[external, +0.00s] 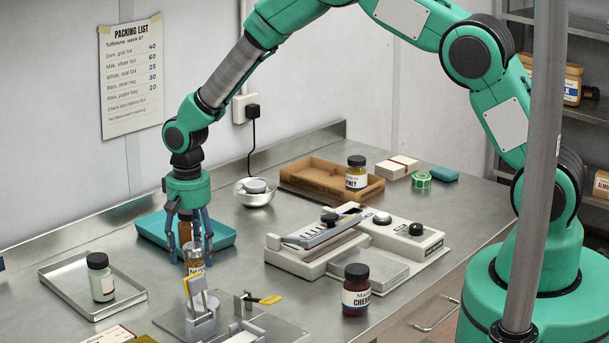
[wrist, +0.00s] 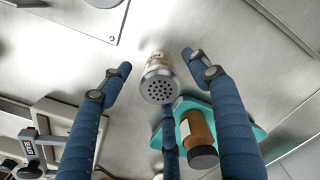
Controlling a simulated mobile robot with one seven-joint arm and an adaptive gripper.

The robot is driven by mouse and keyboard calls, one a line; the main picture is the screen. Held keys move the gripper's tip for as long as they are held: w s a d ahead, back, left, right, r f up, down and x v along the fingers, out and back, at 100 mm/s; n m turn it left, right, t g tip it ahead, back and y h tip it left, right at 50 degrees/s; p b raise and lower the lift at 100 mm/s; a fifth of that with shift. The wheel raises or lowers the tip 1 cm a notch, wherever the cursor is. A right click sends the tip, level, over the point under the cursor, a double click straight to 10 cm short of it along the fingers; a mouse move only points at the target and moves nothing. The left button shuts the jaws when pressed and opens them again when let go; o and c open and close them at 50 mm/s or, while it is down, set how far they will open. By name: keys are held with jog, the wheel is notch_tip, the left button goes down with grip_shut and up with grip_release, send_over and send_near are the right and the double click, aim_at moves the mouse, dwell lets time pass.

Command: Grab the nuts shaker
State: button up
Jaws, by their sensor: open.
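The nuts shaker (external: 194,263) stands upright on the steel bench in the external view; it has a metal top and a label too small to read fully. In the wrist view the shaker (wrist: 160,80) shows its perforated metal top between my blue fingers. My gripper (external: 191,248) points down over the shaker, with its fingers spread around it. In the wrist view my gripper (wrist: 157,68) is open, with visible gaps between the shaker and the left and right fingers. The third finger is partly hidden behind the shaker's top.
A teal tray (external: 151,229) with an amber, dark-capped jar (wrist: 198,128) lies close behind the shaker. A metal tray (external: 68,305) with a pale jar (external: 100,277) is at left. A clamp fixture (external: 200,318) stands close in front. A sealer (external: 310,250) and cherry jar (external: 356,290) are right.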

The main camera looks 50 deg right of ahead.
aim_at(194, 263)
jog(key=shift+f, duration=2)
jog(key=c, duration=1.4)
jog(key=shift+o, duration=0.2)
jog(key=shift+r, duration=0.15)
jog(key=shift+w+r, duration=0.1)
jog(key=shift+r, duration=0.8)
jog(key=shift+s+d+r, duration=0.15)
jog(key=shift+s+r, duration=0.25)
jog(key=shift+r, duration=0.4)
jog(key=s+d, duration=0.1)
jog(key=s, duration=0.4)
jog(key=s+d+r, duration=0.1)
jog(key=s, duration=0.4)
jog(key=s+d+b, duration=0.1)
jog(key=s, duration=0.3)
jog(key=shift+s+d+r, duration=0.2)
jog(key=shift+s+d, duration=0.2)
